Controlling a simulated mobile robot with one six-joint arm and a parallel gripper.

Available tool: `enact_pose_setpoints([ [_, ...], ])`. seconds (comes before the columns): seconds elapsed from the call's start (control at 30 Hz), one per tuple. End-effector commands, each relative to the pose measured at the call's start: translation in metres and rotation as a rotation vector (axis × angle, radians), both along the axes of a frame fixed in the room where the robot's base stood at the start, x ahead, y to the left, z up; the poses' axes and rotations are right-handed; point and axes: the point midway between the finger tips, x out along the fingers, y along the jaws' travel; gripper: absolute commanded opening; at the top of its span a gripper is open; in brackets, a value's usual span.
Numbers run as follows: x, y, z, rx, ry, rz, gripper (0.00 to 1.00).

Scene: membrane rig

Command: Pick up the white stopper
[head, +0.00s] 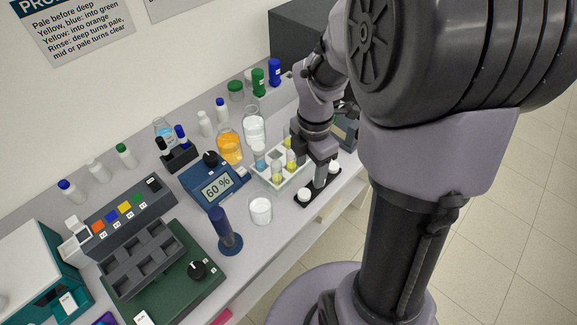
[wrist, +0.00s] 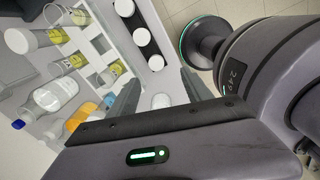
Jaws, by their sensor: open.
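Several white stoppers sit on a narrow black holder; in the wrist view three show in a row, an upper one (wrist: 124,8), a middle one (wrist: 141,37) and a lower one (wrist: 157,62). In the head view one stopper (head: 304,196) shows at the near end of the black holder (head: 318,187) and another (head: 334,168) at the far end. My gripper (head: 319,172) is over the holder and hides its middle there. In the wrist view my gripper (wrist: 161,77) is open and empty, its fingertips just short of the lower stopper.
A white rack (head: 268,183) with yellow and blue tubes stands left of my gripper. A glass beaker (head: 261,210), an orange flask (head: 229,147) and a blue 60 % device (head: 207,187) are nearby. The bench's front edge is close to the holder.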

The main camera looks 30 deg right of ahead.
Motion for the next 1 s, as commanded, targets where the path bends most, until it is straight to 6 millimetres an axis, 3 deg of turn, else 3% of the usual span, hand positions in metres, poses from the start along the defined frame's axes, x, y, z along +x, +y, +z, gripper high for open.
enact_pose_setpoints([
  [0.03, -0.001, 0.001, -0.022, 0.002, 0.004, 0.000, 0.58],
  [0.1, 0.000, 0.001, -0.038, 0.001, 0.003, 0.000, 0.58],
  [0.37, 0.002, 0.000, -0.065, 0.000, 0.000, -0.001, 0.58],
  [0.6, 0.008, -0.001, -0.110, 0.001, 0.001, -0.002, 0.58],
  [0.8, 0.008, -0.002, -0.108, 0.000, -0.001, -0.002, 0.58],
  [1.0, 0.008, -0.002, -0.108, 0.000, -0.001, -0.002, 0.19],
])
